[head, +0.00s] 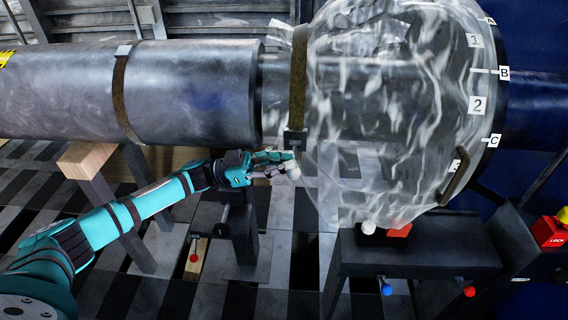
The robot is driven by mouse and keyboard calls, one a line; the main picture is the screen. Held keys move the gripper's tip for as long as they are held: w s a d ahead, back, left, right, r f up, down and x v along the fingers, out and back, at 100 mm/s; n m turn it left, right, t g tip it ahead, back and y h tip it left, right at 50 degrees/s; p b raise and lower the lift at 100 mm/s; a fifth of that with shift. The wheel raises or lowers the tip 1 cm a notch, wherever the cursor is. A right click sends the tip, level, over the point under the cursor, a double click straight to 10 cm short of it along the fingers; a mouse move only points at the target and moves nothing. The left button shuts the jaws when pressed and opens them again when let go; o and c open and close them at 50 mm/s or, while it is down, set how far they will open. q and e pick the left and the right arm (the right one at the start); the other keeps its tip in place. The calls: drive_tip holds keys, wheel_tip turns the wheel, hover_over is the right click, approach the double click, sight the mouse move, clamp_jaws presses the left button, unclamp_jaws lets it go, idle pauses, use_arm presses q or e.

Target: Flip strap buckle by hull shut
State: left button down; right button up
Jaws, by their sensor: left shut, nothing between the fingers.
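A brown strap (298,80) runs around the narrow neck between the grey cylinder and the clear rounded cover. Its dark metal buckle (295,138) is at the strap's lower end; I cannot tell whether it is flipped open or shut. A second brown strap (121,95) circles the grey cylinder, with a pale buckle (123,51) near its top. My left gripper (291,169) is shut and empty, just below the dark buckle; I cannot tell whether they touch. My right gripper is not in view.
The clear cover (385,110) bulges to the right of my left gripper, with labelled tabs on its rim. A dark bench (420,250) with coloured knobs stands below it. A wooden-topped support (88,160) stands under the grey cylinder (190,90).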

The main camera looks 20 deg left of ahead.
use_arm(q)
drive_tip(key=shift+f, duration=0.3)
idle(0.5)
drive_tip(key=s+a+r, duration=0.1)
drive_tip(key=s+a, duration=0.1)
drive_tip(key=a, duration=0.7)
drive_tip(key=shift+s+r+p, duration=0.2)
drive_tip(key=shift+s+p, duration=0.15)
idle(0.4)
